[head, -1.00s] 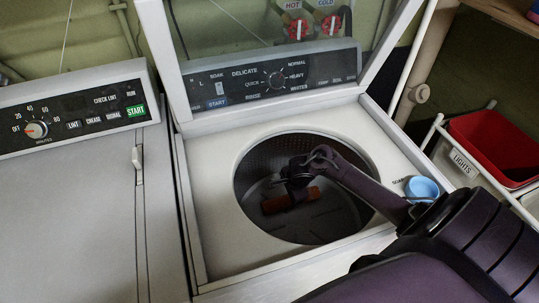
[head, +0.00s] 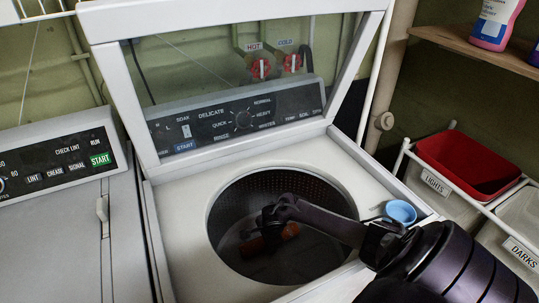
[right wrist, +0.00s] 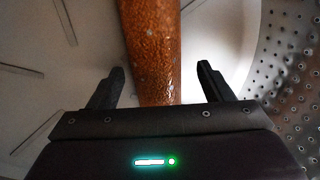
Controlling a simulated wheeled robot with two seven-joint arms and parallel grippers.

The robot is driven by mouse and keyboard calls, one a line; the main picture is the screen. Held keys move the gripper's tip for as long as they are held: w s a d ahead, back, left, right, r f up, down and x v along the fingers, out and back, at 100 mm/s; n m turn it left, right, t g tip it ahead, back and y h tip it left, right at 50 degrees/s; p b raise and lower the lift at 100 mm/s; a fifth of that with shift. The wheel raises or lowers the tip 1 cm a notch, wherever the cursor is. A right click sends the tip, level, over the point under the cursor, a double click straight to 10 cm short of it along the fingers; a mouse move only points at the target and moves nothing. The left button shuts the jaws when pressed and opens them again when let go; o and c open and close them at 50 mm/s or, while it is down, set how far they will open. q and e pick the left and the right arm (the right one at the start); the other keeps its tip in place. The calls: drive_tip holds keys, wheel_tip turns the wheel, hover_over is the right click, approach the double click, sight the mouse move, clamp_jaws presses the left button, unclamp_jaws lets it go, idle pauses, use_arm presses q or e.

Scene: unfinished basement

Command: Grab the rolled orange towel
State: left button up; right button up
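The rolled orange towel (head: 290,231) lies at the bottom of the open washing machine's drum (head: 308,255). My right arm reaches in from the right, and my right gripper (head: 262,232) is down in the drum at the towel, hiding part of it. In the right wrist view the towel (right wrist: 152,50) runs between the two fingers of my right gripper (right wrist: 160,78). The fingers are open, with a gap on each side of the towel. My left gripper is not in view.
The drum's perforated wall (right wrist: 290,80) is close on the right in the right wrist view. The raised lid (head: 235,75) stands behind the opening. A blue cup (head: 401,212) sits on the washer's right edge. A red bin (head: 468,165) is at the right.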

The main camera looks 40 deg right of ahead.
drive_tip(key=c, duration=0.9)
drive_tip(key=shift+c, duration=0.2)
